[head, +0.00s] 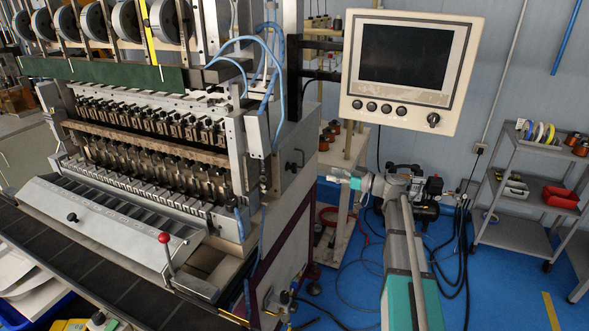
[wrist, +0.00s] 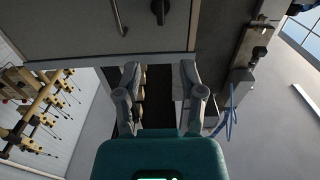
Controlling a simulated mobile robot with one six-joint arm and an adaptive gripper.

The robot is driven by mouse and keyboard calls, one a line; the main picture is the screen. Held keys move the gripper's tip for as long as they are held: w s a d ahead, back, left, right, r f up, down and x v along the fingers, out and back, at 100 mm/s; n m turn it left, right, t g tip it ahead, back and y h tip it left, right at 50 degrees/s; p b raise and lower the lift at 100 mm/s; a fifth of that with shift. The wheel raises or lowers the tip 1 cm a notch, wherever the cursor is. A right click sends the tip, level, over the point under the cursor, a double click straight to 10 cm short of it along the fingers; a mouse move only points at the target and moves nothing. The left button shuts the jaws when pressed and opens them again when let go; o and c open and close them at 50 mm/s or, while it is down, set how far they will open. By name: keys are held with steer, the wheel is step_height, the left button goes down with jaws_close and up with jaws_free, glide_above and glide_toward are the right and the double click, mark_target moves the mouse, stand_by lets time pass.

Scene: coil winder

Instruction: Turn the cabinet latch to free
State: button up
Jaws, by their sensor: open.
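The grey cabinet side panel (head: 287,185) of the winder faces right in the head view. A small black fitting, seemingly the latch (head: 294,163), sits on it; its exact setting is too small to tell. In the wrist view a black latch-like knob (wrist: 158,11) shows at the top edge on a grey panel (wrist: 60,32), partly cut off, with a thin bar handle (wrist: 119,18) to its left. My gripper (head: 338,175) is right of the panel and apart from it. In the wrist view its fingers (wrist: 160,74) are spread and empty, below the knob.
A screen box (head: 402,70) with knobs hangs above my arm. A shelf stand (head: 343,190) with spools stands behind my gripper. A trolley (head: 535,185) with bins is at the right. Cables lie on the blue floor. A red-knobbed lever (head: 166,250) is at the machine front.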

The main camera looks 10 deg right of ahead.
mark_target(294, 166)
steer(key=shift+a, duration=0.15)
steer(key=x, duration=1.3)
steer(key=shift+w+a, duration=0.2)
steer(key=shift+a, duration=0.05)
steer(key=shift+c, duration=0.2)
jaws_close()
